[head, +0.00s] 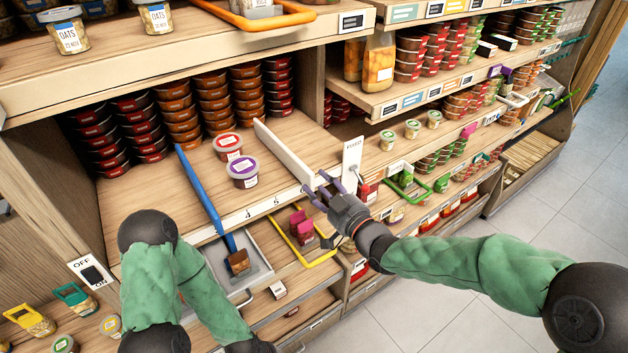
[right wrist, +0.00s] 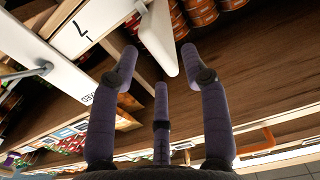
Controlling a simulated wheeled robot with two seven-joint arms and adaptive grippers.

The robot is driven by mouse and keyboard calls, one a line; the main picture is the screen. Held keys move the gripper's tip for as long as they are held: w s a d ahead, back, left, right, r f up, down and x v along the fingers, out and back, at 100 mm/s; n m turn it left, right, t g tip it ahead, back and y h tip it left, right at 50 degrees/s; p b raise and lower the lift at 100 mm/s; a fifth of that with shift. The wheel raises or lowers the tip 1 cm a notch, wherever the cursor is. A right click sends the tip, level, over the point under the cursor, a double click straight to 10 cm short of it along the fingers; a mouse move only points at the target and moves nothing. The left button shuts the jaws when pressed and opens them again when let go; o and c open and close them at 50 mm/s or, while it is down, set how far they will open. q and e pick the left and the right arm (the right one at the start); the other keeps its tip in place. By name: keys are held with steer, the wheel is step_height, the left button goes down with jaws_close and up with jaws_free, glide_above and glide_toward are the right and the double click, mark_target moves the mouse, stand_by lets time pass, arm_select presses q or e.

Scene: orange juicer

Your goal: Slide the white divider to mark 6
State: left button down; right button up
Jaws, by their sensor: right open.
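The white divider (head: 283,152) stands on the middle shelf and runs front to back, to the right of two jars. Its front end is beside my right gripper (head: 324,190), which is open at the shelf's front edge. In the right wrist view, the white divider (right wrist: 158,38) reaches down between the spread fingertips of my right gripper (right wrist: 160,55); I cannot tell whether they touch. Marks 4 and 5 (head: 276,202) show on the front strip; mark 6 is not clearly readable. My left arm is at the lower left, its gripper out of view.
A blue divider (head: 200,188) stands left of a red-lidded jar (head: 228,147) and a purple-lidded jar (head: 243,171). A white FIXED panel (head: 352,163) stands just right of my right gripper.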

steer(key=v, duration=0.8)
steer(key=shift+s, duration=0.2)
steer(key=shift+d+f, duration=0.1)
steer(key=shift+d, duration=0.05)
steer(key=s+d+f+m+g+h+b, duration=0.1)
steer(key=d+f+m+g+h, duration=0.15)
steer(key=f, duration=1.15)
steer(key=s+d+f+m+g+h+b, duration=0.1)
steer(key=d+f+m+g+h, duration=0.15)
steer(key=f, duration=1.15)
steer(key=s+f+m+g+h+b, duration=0.1)
steer(key=s+f+m+g, duration=0.3)
steer(key=s+f+g, duration=0.5)
steer(key=s+f, duration=1)
steer(key=f, duration=0.2)
steer(key=shift+m+h+b, duration=0.3)
